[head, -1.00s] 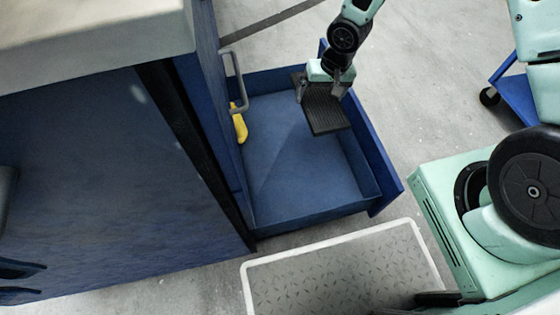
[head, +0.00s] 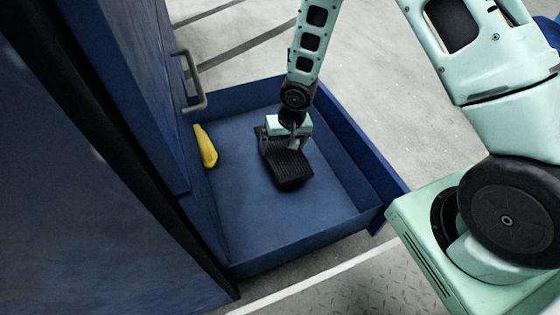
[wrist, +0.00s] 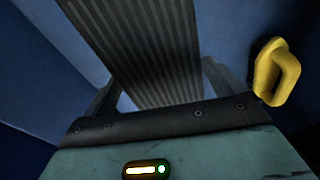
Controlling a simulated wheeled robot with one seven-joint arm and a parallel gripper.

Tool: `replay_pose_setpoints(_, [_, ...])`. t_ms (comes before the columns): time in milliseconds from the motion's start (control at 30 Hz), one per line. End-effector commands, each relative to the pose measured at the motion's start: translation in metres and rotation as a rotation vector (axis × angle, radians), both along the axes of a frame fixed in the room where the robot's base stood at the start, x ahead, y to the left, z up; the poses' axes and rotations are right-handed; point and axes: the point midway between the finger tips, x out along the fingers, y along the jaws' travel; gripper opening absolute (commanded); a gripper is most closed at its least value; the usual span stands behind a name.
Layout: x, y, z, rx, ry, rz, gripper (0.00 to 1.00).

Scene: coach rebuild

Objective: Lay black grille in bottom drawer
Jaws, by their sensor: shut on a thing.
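The black grille (head: 291,168) is a ribbed, flat dark piece inside the open blue bottom drawer (head: 290,250), low over its floor. I cannot tell if it touches the floor. My gripper (head: 285,146) reaches down into the drawer from above and is shut on the grille's near-wrist end. In the wrist view the grille (wrist: 145,50) stretches away between the two fingers, its ribs running lengthwise. The gripper (wrist: 155,95) hides part of its end.
A yellow object (head: 205,146) lies in the drawer by its left side, and it also shows in the wrist view (wrist: 275,70). A grey handle (head: 191,85) juts from the cabinet above the drawer. The drawer floor's front part is clear.

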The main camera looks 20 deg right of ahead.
Motion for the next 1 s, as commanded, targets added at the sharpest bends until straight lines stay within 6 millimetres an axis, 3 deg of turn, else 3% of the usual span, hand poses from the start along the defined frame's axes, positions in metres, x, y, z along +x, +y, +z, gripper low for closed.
replay_pose_setpoints(333, [0.000, 0.000, -0.043, 0.000, -0.001, 0.001, 0.62])
replay_pose_setpoints(1000, [0.001, 0.000, -0.053, 0.000, -0.001, 0.000, 0.62])
